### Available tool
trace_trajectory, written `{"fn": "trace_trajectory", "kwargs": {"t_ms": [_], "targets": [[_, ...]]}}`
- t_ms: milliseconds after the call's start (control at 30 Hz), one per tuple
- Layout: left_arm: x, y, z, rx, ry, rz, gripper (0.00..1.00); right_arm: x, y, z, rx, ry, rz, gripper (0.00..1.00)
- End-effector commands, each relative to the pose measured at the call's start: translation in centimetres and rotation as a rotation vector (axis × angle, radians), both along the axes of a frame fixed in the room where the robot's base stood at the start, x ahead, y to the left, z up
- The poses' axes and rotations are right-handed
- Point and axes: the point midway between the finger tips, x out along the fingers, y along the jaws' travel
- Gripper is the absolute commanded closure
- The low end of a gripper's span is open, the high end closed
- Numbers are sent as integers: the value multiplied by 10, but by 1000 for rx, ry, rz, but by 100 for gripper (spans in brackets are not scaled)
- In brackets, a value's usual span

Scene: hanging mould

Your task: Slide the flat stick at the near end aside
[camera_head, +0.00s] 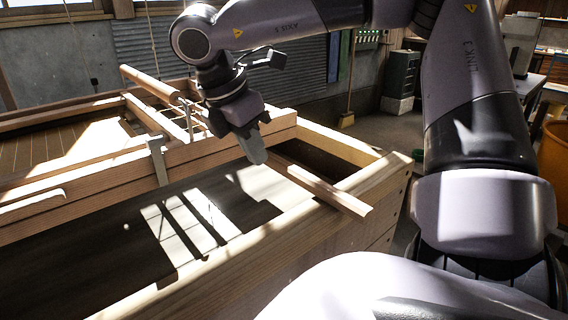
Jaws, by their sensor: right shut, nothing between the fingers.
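The flat stick (325,191) is a pale, narrow wooden bar at the right end of the wooden vat (285,240). It lies across the opening, with its near end resting on the vat's front rim. Its far end is partly hidden behind my right gripper. My right gripper (259,158) comes down from above with its fingers shut and empty, just left of the stick's far end. I cannot tell whether the fingers touch the stick. My left gripper is not in view.
The vat holds dark liquid with bright light patches. An orange bin (555,165) is at the right edge, and open floor lies behind the vat.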

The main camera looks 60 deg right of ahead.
Motion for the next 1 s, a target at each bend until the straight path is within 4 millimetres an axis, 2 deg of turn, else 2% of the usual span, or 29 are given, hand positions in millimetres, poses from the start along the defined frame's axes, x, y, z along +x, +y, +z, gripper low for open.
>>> {"fn": "trace_trajectory", "kwargs": {"t_ms": [33,300,600,1000], "targets": [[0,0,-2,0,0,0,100,-2,-4,-13,5,5,0,100],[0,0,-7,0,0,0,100,-9,-25,-69,7,4,-1,100],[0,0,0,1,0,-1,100,-18,-56,-64,3,-2,-3,100],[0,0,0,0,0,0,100,-20,-63,-65,1,0,-1,100]]}}
